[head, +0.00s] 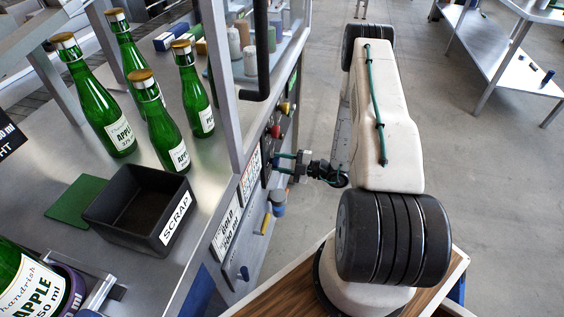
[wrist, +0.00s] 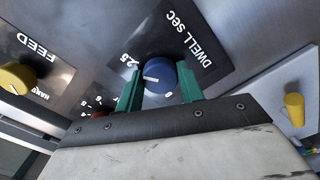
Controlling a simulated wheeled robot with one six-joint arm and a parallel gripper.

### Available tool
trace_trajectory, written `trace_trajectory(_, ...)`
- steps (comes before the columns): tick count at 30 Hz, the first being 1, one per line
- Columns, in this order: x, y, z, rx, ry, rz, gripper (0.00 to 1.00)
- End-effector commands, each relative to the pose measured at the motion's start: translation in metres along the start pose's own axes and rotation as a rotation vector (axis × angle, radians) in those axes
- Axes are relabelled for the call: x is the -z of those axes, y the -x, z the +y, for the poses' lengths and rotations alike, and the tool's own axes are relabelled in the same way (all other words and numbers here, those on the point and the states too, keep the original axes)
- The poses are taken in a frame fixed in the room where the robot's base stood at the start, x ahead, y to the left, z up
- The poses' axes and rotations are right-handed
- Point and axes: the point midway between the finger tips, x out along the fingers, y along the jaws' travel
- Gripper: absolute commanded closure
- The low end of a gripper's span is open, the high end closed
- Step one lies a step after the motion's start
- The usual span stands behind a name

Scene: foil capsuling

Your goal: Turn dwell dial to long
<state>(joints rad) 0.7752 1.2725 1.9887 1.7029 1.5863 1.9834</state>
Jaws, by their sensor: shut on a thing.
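The dwell dial (wrist: 157,74) is a round blue knob on a metal panel, under a black label (wrist: 188,33) reading "DWELL sec". Its white pointer line lies toward the left in the wrist view, near a mark that looks like "2.5". Another, smaller mark sits on the lower right side. My gripper (wrist: 160,86) has its two green fingers on either side of the dial, shut on it. In the head view my gripper (head: 281,163) reaches the side panel; the dial cannot be made out there.
A yellow knob (wrist: 16,78) labelled "FEED" is at left in the wrist view, and another yellow knob (wrist: 294,109) at right. In the head view, green bottles (head: 164,134), a black scrap box (head: 139,207) and a green pad (head: 76,201) are on the bench. Open floor lies right.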

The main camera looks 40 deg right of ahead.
Motion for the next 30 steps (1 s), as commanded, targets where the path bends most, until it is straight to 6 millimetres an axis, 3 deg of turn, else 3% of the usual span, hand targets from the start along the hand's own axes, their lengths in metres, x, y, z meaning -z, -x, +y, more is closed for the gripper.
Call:
trace_trajectory(13,-0.001,0.000,0.002,-0.004,-0.004,-0.001,0.85)
trace_trajectory(14,-0.001,0.000,0.002,-0.004,-0.004,-0.001,0.57)
trace_trajectory(16,-0.001,0.000,0.002,-0.003,-0.004,-0.001,0.40)
trace_trajectory(25,-0.001,0.002,0.001,-0.001,-0.006,-0.001,0.40)
trace_trajectory(30,-0.001,0.022,0.001,-0.004,-0.007,-0.004,0.40)
